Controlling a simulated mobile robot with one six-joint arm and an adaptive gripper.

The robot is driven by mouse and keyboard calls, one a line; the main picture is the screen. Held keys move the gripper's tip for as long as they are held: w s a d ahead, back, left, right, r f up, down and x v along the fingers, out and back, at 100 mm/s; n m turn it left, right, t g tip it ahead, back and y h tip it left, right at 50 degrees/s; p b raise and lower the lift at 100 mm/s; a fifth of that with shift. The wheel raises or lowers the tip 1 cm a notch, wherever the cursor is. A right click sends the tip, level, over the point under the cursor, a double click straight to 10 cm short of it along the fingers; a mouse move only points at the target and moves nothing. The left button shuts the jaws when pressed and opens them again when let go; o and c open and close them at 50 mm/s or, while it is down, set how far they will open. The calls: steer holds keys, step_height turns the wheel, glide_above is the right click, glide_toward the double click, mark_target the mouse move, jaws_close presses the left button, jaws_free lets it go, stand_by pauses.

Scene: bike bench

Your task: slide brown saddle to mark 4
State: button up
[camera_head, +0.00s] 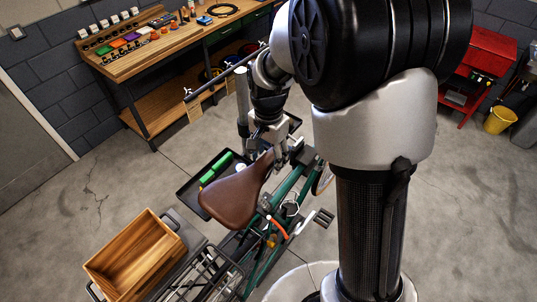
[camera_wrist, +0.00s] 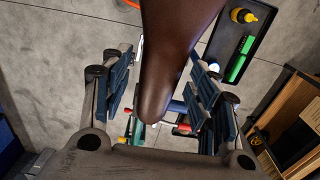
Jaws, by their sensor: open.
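The brown saddle (camera_head: 232,196) sits above the green bike frame (camera_head: 283,188), its broad rear toward the lower left and its nose toward my gripper (camera_head: 277,156). In the wrist view the saddle (camera_wrist: 172,50) runs down from the top edge, and its narrow nose lies between the two fingers of my gripper (camera_wrist: 160,98). The fingers are open, with a visible gap on each side of the nose. The saddle's rails, its clamp and any numbered marks are hidden or too small to read.
A black tray (camera_head: 187,190) with green items is beside the saddle. A wooden crate (camera_head: 135,255) stands at the lower left by the bike's rear rack (camera_head: 205,272). A workbench (camera_head: 150,62) is at the back left, a red cart (camera_head: 492,50) at the back right. Open floor lies left.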

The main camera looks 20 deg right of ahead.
jaws_close()
stand_by(0.8)
